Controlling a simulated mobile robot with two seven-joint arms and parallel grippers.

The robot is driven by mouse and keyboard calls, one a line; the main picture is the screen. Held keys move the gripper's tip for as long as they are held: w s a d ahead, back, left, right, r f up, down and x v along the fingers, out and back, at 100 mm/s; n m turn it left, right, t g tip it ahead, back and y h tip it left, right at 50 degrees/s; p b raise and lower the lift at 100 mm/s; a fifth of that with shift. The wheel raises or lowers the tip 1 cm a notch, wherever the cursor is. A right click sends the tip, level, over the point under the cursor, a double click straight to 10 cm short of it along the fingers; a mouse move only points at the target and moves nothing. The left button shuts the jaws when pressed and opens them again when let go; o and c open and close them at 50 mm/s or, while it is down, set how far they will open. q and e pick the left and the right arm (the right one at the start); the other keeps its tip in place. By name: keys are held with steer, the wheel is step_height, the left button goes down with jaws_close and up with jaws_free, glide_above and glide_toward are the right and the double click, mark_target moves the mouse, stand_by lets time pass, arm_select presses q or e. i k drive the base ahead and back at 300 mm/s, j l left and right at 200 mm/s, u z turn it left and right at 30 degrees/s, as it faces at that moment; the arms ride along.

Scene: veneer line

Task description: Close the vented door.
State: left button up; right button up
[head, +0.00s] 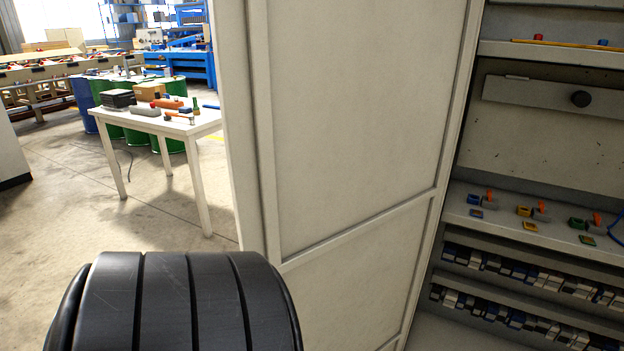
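A large off-white door (360,110) stands open in the middle of the head view. It has a raised frame and flat panels. No vent slots show on the face I see. Its left edge (228,110) stands out towards the room, and its right side meets the cabinet opening. The cabinet interior (560,130) is exposed to the right of the door. Its lower end runs out of the picture. Neither of my grippers shows in this view.
A black ribbed, rounded part in front of the door's lower left is mine. A white table (205,122) with tools and boxes stands behind left, near green drums (172,88). The cabinet holds a shelf (465,214) with coloured locks and rows of small blocks. Concrete floor (60,230) lies open at left.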

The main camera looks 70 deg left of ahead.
mark_target(341, 118)
steer(key=k+j, duration=0.15)
steer(key=j, duration=0.2)
steer(key=k+j, duration=0.2)
steer(key=j, duration=0.15)
steer(key=k+j+z, duration=0.1)
steer(key=j, duration=0.25)
steer(key=k+j, duration=0.2)
steer(key=j, duration=0.15)
steer(key=k+j, duration=0.2)
steer(key=j, duration=0.15)
steer(key=i+j, duration=0.15)
steer(key=j, duration=0.3)
steer(key=i+j+z, duration=0.1)
steer(key=j, duration=0.35)
steer(key=i+j, duration=0.15)
steer(key=j, duration=0.25)
